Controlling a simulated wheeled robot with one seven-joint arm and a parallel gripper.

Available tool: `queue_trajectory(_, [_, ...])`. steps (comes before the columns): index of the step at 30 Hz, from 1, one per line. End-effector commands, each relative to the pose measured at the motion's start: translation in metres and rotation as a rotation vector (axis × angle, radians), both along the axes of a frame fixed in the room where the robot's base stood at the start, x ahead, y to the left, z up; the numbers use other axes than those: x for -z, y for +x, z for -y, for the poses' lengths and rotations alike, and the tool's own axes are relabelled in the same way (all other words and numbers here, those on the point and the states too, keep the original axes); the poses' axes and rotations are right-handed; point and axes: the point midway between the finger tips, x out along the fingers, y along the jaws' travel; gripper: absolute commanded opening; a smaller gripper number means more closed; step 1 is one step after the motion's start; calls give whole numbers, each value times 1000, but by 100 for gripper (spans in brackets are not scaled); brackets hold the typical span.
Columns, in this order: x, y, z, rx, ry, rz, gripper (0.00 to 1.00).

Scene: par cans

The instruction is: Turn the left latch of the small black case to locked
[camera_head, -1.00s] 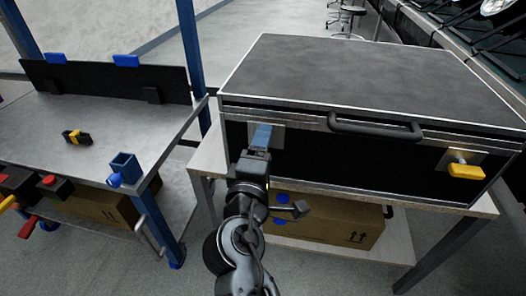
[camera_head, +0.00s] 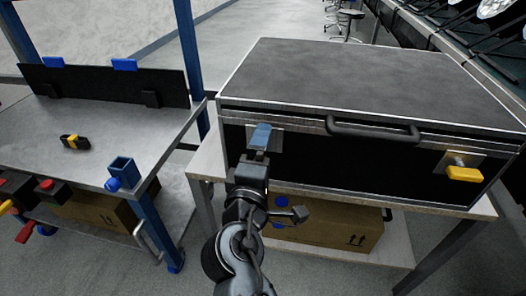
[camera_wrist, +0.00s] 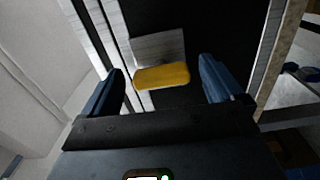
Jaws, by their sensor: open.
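The black case (camera_head: 370,75) stands on a table, its lid shut. My gripper (camera_head: 261,137) is in front of the left latch's metal plate (camera_head: 277,141) and hides that latch's handle in the head view. In the wrist view, the left latch's yellow handle (camera_wrist: 162,77) lies between my two open fingers (camera_wrist: 163,88), with gaps on both sides. The handle runs roughly at right angles to the case's metal edge strip, in front of its plate (camera_wrist: 158,46). The right latch (camera_head: 465,173) has a yellow handle lying roughly level.
The case's dark carry handle (camera_head: 372,128) sticks out between the latches. The case's table (camera_head: 340,192) has a front edge just below, with a cardboard box (camera_head: 335,232) underneath. A workbench (camera_head: 105,120) with a blue post stands to the left.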

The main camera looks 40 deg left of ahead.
Motion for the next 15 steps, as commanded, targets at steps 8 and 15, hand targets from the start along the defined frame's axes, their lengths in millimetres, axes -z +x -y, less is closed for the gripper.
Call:
queue_trajectory(8, [0,-34,22,1,-1,-3,94])
queue_trajectory(15, [0,-59,37,1,0,-1,94])
